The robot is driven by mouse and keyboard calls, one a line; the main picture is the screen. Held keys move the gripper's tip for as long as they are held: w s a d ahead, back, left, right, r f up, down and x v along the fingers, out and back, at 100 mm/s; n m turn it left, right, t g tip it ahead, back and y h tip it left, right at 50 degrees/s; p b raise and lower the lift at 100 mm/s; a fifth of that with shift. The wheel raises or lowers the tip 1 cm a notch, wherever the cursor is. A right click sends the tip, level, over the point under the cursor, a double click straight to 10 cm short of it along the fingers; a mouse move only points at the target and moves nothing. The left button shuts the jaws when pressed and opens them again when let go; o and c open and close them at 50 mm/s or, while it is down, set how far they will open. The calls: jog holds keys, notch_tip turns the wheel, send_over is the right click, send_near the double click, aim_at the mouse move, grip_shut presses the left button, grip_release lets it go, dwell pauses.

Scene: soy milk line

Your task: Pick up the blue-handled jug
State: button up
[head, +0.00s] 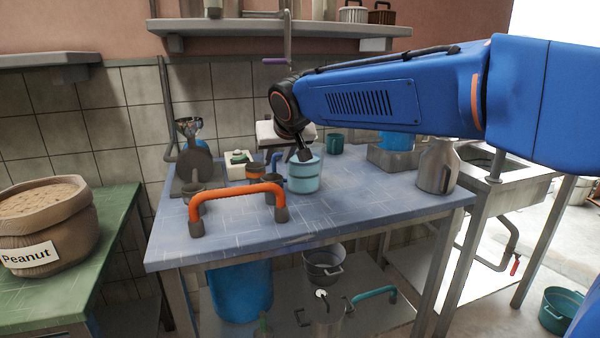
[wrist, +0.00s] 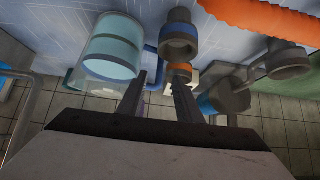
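The blue-handled jug (head: 303,184) is a light-blue, round vessel standing upright on the blue-tiled table. Its darker blue handle (head: 274,160) sticks out on the left in the head view. In the wrist view the jug (wrist: 110,45) is at upper left, with its handle (wrist: 151,58) on its right side. My gripper (head: 303,155) is over the back of the jug in the head view, partly overlapping its rim. In the wrist view my gripper (wrist: 160,79) has its two fingers apart, with nothing held. The handle shows close to the left finger; I cannot tell whether they touch.
An orange handle (head: 237,190) stands at the table's (head: 350,208) front left. A grey cup with a blue band (wrist: 178,38) is beside the jug's handle. A metal jug (head: 437,168) stands at the right. The table's front right is clear.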

aim_at(275, 165)
jog(key=x, duration=0.4)
jog(key=shift+w+f, duration=0.25)
jog(key=shift+f, duration=0.1)
grip_shut()
jog(key=shift+r, duration=0.1)
dwell(1.0)
